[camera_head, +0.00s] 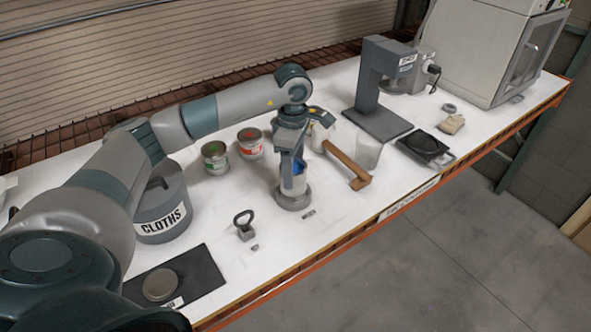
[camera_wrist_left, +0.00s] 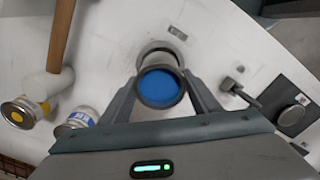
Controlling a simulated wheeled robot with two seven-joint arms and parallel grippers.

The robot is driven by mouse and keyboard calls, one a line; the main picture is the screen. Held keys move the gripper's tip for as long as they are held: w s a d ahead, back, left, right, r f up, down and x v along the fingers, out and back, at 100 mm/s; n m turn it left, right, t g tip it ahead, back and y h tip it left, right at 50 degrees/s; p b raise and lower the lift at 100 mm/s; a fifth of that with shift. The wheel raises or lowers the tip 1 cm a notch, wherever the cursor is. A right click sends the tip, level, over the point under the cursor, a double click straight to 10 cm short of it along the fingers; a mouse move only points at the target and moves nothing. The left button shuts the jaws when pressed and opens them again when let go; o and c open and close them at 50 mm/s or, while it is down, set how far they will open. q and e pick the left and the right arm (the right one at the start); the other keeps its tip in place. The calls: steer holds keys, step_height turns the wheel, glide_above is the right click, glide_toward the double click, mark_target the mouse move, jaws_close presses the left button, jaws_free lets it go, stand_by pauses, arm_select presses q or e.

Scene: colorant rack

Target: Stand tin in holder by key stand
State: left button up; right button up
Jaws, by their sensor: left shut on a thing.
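The tin, with a blue top and pale side, stands upright in my left gripper (camera_head: 292,172) in the head view. Its blue top (camera_wrist_left: 160,88) faces the camera in the left wrist view, with a finger shut on each side. The grey round holder (camera_head: 292,199) is directly under the tin, and its rim (camera_wrist_left: 158,50) shows behind the tin in the wrist view. I cannot tell whether the tin's base rests fully in it. The dark key stand (camera_head: 245,224) with its loop is left of the holder, clear of the gripper. My right gripper is not in view.
A green-label tin (camera_head: 215,157) and red-label tin (camera_head: 250,143) stand behind left. A grey CLOTHS bin (camera_head: 162,208) stands beneath my arm. A wooden-handled tool (camera_head: 348,165), a clear beaker (camera_head: 368,152) and a black scale (camera_head: 425,147) are to the right. A black mat (camera_head: 200,272) lies front left.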

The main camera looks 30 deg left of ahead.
arm_select(q)
steer(key=shift+f+b, duration=0.65)
steer(key=shift+f, duration=1.35)
steer(key=shift+f, duration=0.15)
steer(key=o, duration=1.4)
steer(key=shift+c, duration=0.2)
steer(key=shift+r, duration=0.25)
steer(key=shift+r+b, duration=0.3)
step_height(320, 180, up, 11)
steer(key=b, duration=0.4)
steer(key=shift+r, duration=0.15)
